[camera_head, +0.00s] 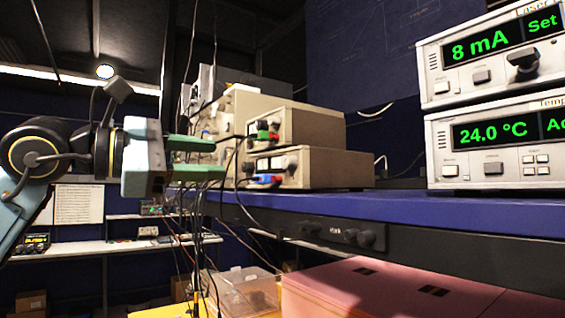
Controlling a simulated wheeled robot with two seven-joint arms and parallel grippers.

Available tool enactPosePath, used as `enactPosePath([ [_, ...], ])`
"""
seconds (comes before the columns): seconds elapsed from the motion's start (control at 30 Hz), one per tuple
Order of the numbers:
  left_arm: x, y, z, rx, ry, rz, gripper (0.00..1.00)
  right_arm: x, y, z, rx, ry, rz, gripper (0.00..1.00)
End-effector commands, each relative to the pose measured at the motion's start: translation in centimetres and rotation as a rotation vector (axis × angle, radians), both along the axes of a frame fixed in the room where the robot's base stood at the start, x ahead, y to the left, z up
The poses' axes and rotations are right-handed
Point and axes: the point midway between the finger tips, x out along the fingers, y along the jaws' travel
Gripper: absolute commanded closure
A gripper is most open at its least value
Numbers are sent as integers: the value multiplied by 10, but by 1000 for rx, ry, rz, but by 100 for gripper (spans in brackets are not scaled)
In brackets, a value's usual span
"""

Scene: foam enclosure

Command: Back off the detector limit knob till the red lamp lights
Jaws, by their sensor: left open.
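My left gripper (217,158) has two green fingers, parted one above the other, with nothing seen between them. It points right, in front of the beige boxes in the picture. The upper beige box (312,125) has small knobs and red and green connectors on its front. The lower beige box (335,168) has knobs, a red connector and a blue connector. I cannot tell which knob is the detector limit knob, and no lit red lamp can be made out. My right gripper is not in view.
The boxes stand on a blue shelf (420,205). Black cables hang close to the gripper. Two controllers at right read 8 mA (495,60) and 24.0 °C (490,145). A dark panel with knobs (343,235) is on the shelf's front. Pink foam (385,290) lies below.

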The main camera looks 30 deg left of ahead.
Motion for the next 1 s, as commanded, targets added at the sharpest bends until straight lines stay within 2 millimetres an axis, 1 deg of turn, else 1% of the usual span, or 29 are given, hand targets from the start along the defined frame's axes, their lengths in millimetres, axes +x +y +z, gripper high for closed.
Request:
enactPosePath([
  [0.17,24,-12,4,0,2,-5,56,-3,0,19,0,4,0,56],
  [0.3,51,-25,5,-3,3,-8,56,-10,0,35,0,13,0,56],
  [0.5,88,-42,4,-5,1,-8,56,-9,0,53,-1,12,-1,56],
  [0.6,101,-47,3,-6,2,-6,56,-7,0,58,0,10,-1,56],
  [0.7,111,-51,2,-5,3,-5,56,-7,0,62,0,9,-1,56],
  [0.8,116,-53,1,-4,1,-4,56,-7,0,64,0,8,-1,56],
  [1.0,118,-54,-1,-4,2,-4,56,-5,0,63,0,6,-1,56],
])
